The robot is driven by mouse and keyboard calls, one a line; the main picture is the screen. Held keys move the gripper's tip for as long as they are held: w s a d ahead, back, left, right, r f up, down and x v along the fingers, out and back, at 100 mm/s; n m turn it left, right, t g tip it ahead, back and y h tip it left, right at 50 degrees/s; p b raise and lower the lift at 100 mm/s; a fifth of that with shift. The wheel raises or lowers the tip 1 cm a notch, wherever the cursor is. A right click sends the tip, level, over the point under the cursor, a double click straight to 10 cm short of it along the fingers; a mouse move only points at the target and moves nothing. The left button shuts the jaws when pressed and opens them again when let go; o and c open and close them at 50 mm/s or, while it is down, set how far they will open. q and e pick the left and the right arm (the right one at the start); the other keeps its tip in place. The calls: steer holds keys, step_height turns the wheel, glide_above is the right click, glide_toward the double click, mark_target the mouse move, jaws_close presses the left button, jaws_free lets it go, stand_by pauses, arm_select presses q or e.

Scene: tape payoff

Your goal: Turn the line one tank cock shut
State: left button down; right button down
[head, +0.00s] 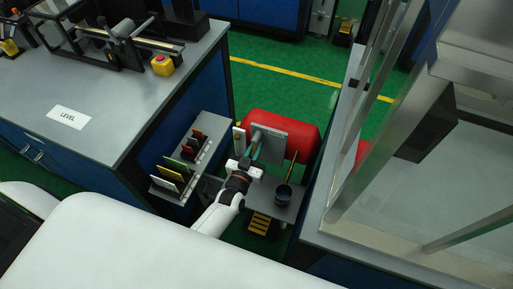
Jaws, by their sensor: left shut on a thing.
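A red tank (300,128) lies on its side in the gap between the two benches, with a grey plate (293,143) at its front. My left gripper (256,150) reaches up to the left part of this plate, and its jaws are shut on a small part there. That part is mostly hidden by the jaws and looks like the tank cock; its turn angle cannot be made out. Some teal shows at the jaws. My right gripper is not in view.
A dark cup (283,193) with a thin yellowish stick stands on a small grey shelf (262,206) right of my wrist. A rack (168,192) with several upright cards is to the left. A bench (120,110) stands left, a framed glass cabinet (440,170) right.

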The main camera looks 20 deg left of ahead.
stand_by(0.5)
arm_select(q)
steer(key=c, duration=1.4)
jaws_free()
steer(key=shift+s, duration=0.1)
steer(key=s, duration=1.2)
